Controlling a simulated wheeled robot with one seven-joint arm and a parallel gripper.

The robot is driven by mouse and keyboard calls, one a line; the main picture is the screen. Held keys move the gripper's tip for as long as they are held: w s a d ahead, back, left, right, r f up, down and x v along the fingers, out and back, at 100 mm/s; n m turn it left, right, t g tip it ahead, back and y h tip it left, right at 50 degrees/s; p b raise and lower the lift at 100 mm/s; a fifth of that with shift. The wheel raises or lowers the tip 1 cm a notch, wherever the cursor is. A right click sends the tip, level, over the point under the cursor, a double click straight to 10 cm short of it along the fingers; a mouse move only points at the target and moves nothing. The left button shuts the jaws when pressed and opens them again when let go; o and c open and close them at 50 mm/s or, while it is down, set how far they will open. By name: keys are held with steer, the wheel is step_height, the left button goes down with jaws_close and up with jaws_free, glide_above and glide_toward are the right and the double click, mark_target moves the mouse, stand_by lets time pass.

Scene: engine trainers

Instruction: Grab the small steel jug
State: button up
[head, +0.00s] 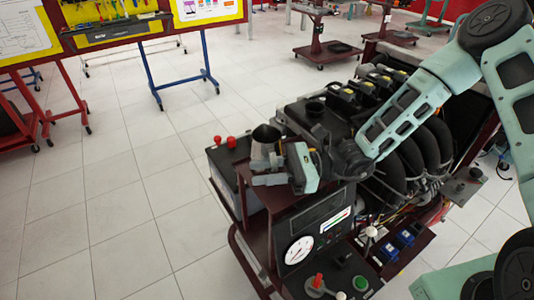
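The small steel jug (265,150) stands upright on the dark red shelf of the engine trainer, with its dark open mouth facing up. My gripper (266,169) reaches in from the right, low beside the jug. Its near finger (268,180) lies in front of the jug's lower part, with a gap seeming to show between them. The far finger is mostly hidden by the jug. The fingers look spread apart, and I cannot tell whether either touches the jug.
A battery with a red terminal cap (231,141) stands left of the jug. A gauge panel (299,250) is below, and engine pipes (430,150) lie right, under my arm. Tiled floor (110,220) at left is clear. Display boards (110,25) stand at the back.

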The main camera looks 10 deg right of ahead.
jaws_close()
stand_by(1.4)
